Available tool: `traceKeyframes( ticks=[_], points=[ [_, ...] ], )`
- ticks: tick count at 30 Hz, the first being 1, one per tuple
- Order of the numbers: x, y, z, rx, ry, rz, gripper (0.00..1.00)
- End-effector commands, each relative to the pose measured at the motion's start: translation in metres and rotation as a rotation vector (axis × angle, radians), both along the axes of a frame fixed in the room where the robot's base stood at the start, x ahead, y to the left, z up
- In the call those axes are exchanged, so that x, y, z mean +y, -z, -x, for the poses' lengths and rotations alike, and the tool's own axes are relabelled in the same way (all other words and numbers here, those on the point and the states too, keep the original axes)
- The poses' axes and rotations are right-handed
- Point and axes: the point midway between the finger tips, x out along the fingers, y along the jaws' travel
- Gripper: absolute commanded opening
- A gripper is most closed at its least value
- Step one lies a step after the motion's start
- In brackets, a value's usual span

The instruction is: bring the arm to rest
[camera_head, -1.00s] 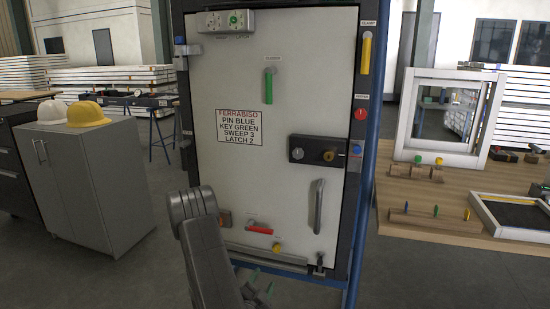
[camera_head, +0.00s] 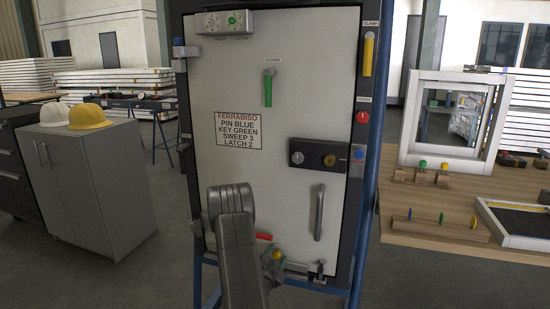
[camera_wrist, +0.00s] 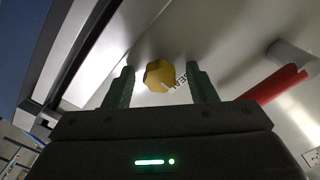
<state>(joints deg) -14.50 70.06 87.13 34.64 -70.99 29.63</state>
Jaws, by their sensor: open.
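My arm (camera_head: 235,235) reaches up in front of the lower part of the white door panel (camera_head: 290,100). In the head view it hides most of my gripper. In the wrist view my gripper (camera_wrist: 160,66) is open, with its two green fingers apart. A yellow knob (camera_wrist: 159,76) shows between the fingertips, with visible gaps on both sides. I cannot tell how far the tips are from the panel. The yellow knob also shows in the head view (camera_head: 277,255), beside my arm. A red handle (camera_wrist: 276,84) lies to the right of the fingers in the wrist view.
A vertical grey pull handle (camera_head: 319,212) and a black lock plate (camera_head: 318,155) are right of my arm. A green lever (camera_head: 268,88) is higher up. A wooden bench (camera_head: 390,225) stands at right, a grey cabinet (camera_head: 100,190) at left. Open floor lies between cabinet and panel.

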Motion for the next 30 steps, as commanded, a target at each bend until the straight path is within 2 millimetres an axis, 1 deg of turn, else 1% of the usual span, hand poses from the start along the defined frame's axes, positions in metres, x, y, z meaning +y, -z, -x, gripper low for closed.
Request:
traceKeyframes(
  ticks=[1, 6, 12, 25, 30],
  points=[
    [0.0010, 0.0036, 0.0021, 0.012, -0.001, 0.036, 0.51],
    [0.0016, 0.0029, 0.0025, 0.048, 0.000, 0.147, 0.51],
    [0.0018, 0.0014, 0.0027, 0.075, -0.001, 0.228, 0.51],
    [0.0018, 0.0003, 0.0030, 0.084, 0.000, 0.251, 0.51],
    [-0.0028, 0.0001, 0.0048, 0.093, 0.003, 0.255, 0.51]
  ],
)
